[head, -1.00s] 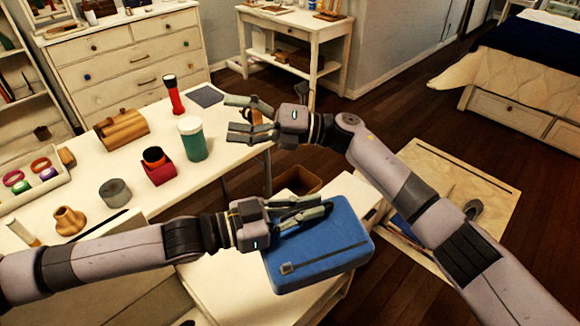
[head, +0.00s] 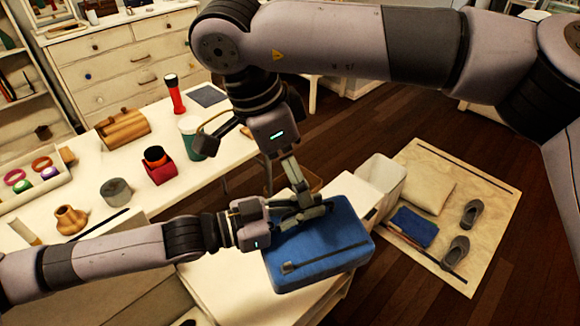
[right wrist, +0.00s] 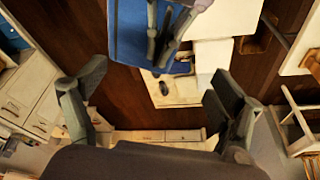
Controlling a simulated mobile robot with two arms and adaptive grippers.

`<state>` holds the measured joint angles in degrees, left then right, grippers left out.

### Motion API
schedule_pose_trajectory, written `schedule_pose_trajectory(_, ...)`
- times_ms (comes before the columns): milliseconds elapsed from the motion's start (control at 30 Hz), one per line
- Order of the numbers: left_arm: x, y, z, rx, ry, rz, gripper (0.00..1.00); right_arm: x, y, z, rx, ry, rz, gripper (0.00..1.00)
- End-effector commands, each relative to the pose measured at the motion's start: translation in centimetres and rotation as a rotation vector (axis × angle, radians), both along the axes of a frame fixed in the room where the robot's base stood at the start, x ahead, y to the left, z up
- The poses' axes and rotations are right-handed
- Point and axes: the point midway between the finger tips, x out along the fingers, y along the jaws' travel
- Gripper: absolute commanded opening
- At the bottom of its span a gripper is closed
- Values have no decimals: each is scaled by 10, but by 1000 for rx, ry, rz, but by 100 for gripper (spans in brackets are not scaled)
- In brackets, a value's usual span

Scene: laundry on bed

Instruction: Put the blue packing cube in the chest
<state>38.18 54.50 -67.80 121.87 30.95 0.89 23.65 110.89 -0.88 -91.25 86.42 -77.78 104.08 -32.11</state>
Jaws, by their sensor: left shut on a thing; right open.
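The blue packing cube (head: 325,258) is a flat blue case with a dark strip on its top; it lies over a pale surface in front of me. My left gripper (head: 302,213) reaches in from the left and is shut at the cube's far edge. My right gripper (head: 298,190) comes down from above, close to the left fingers, and overlaps them in the head view. In the right wrist view its fingers (right wrist: 155,105) are wide apart, with the cube (right wrist: 130,38) and left gripper (right wrist: 165,40) beyond them. I cannot tell which furniture is the chest.
A white table (head: 55,165) at left carries a red flashlight (head: 174,93), a teal jar (head: 190,138), a red box (head: 160,167) and small items. A white bin (head: 382,178) stands right of the cube. A pale mat (head: 480,250) on the floor holds shoes and a cushion.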

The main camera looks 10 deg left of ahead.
Motion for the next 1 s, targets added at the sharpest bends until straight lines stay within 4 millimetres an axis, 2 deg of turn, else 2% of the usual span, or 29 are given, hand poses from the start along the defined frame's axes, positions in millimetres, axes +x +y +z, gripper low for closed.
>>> schedule_pose_trajectory(167, 0, 0, 1, -2, -2, -1, 0, 3, -7, -15, -13, -7, 2, 88)
schedule_pose_trajectory(500, 0, 0, 1, -2, -2, -1, 0, 11, -23, -76, -10, -3, 2, 88)
schedule_pose_trajectory(633, 0, 0, 1, -3, -1, -1, 0, 14, -28, -94, -8, -4, 2, 88)
schedule_pose_trajectory(800, 0, 0, 1, -3, -1, -1, 0, 16, -32, -108, -7, -6, 2, 88)
schedule_pose_trajectory(1000, 0, 0, 1, -2, -2, -1, 0, 17, -32, -113, -7, -6, 2, 88)
